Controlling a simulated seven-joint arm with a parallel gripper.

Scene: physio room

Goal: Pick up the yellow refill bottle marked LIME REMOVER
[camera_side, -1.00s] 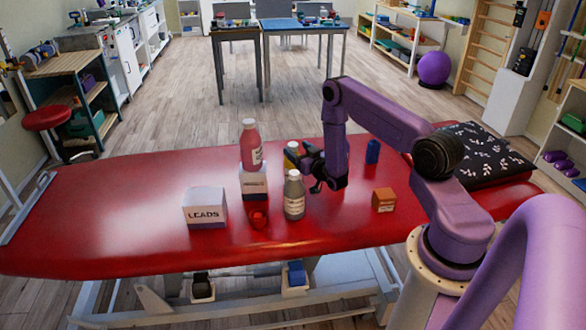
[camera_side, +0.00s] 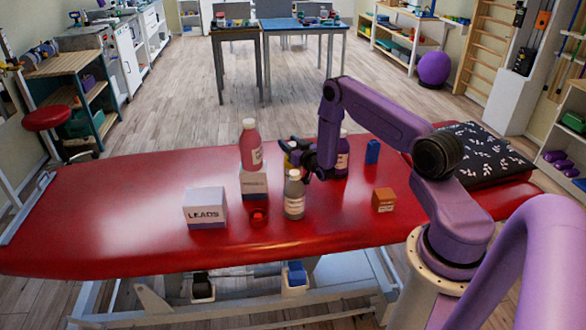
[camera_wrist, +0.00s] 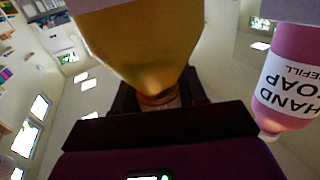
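The yellow bottle (camera_side: 291,158) stands on the red treatment couch, largely hidden behind a grey bottle and beside my gripper. In the wrist view the yellow bottle (camera_wrist: 140,45) looms large and upside down, its neck and cap toward my gripper. Its wording cannot be read. My gripper (camera_side: 296,156) is at the yellow bottle's right side in the side view. Its dark fingers (camera_wrist: 160,98) stand apart, near the bottle's neck. Contact cannot be made out.
A grey bottle (camera_side: 294,197) stands close in front. A LEADS box (camera_side: 206,209), red item (camera_side: 258,216), dark bottle (camera_side: 342,160), blue item (camera_side: 373,151) and orange box (camera_side: 384,200) surround the spot.

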